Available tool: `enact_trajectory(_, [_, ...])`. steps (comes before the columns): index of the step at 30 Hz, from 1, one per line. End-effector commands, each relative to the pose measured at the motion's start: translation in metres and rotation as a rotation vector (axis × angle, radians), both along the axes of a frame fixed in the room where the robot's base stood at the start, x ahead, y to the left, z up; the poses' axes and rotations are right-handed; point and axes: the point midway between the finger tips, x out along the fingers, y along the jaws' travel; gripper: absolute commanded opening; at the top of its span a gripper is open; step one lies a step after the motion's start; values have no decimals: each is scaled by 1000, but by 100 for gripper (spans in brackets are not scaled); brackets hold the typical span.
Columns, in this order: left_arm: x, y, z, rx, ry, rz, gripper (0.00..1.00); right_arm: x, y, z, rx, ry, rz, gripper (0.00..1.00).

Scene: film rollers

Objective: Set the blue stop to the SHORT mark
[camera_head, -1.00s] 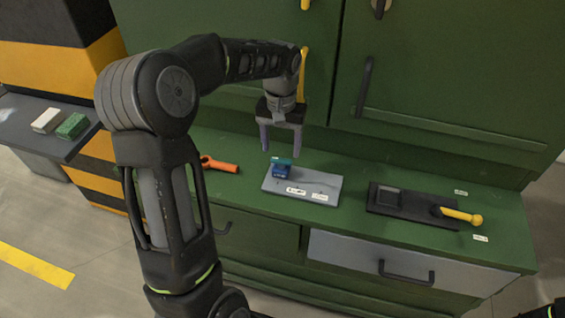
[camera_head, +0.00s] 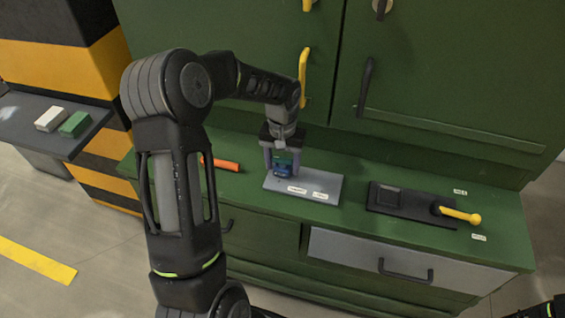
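The blue stop (camera_head: 283,171), with a teal-green top, sits at the left end of a grey plate (camera_head: 328,182) on the green counter. Two small white labels lie along the plate's front edge, the left one (camera_head: 297,190) and the right one (camera_head: 320,196); their print is too small to read surely. My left gripper (camera_head: 282,164) points down over the stop, with one finger on each side of it. A gap between fingers and stop is hard to make out, so I cannot tell whether they grip it.
A dark plate with a yellow-handled lever (camera_head: 458,214) stands to the right on the counter. An orange handle (camera_head: 222,164) lies left of the grey plate. Green cabinet doors (camera_head: 440,80) rise behind. A side shelf holds a white block (camera_head: 50,118) and a green block (camera_head: 75,124).

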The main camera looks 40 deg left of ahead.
Motion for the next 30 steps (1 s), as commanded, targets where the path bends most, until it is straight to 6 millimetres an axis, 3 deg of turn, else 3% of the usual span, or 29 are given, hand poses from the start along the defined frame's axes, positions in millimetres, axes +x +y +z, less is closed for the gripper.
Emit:
enact_trajectory(21, [0, 0, 1, 0, -1, 0, 0, 0, 0, 0, 0, 0, 0, 36])
enact_trajectory(30, [1, -2, 0, 0, -1, -1, 0, 0, 0, -1, 0, 0, 0, 36])
